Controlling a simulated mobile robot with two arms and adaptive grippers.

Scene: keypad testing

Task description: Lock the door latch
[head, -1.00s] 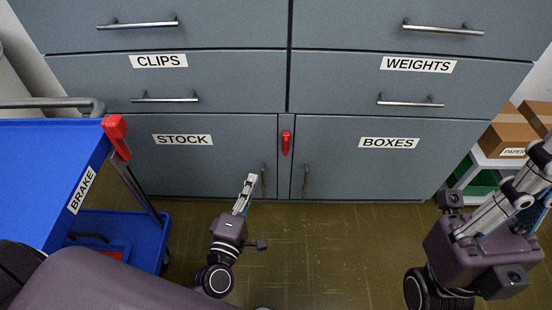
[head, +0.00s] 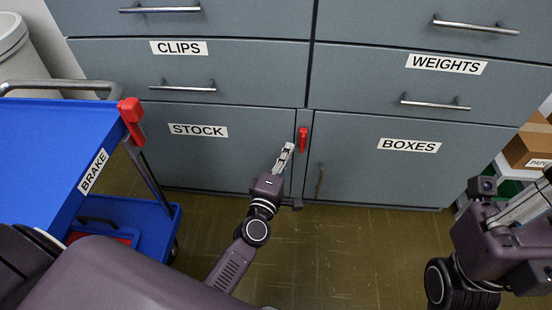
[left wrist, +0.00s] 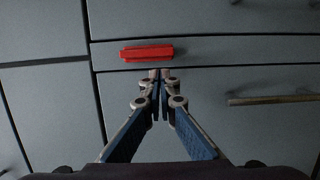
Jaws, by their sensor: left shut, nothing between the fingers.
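The red door latch (head: 303,139) stands upright on the narrow strip between the STOCK door (head: 200,155) and the BOXES door (head: 405,165). My left gripper (head: 288,148) is just left of the latch and slightly below it. Its fingers are shut with nothing between them. In the left wrist view the red latch (left wrist: 147,53) lies across the picture, just beyond the closed fingertips (left wrist: 160,74). I cannot tell whether they touch. My right gripper (head: 535,200) is at the right edge, away from the doors, with its fingertips cut off or unclear.
A blue cart (head: 60,135) marked BRAKE, with a red lever (head: 131,118), stands at the left. A BOXES door handle (head: 320,180) is right of the latch. Cardboard boxes (head: 530,145) sit on a shelf at the right. The floor before the cabinet (head: 340,250) is clear.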

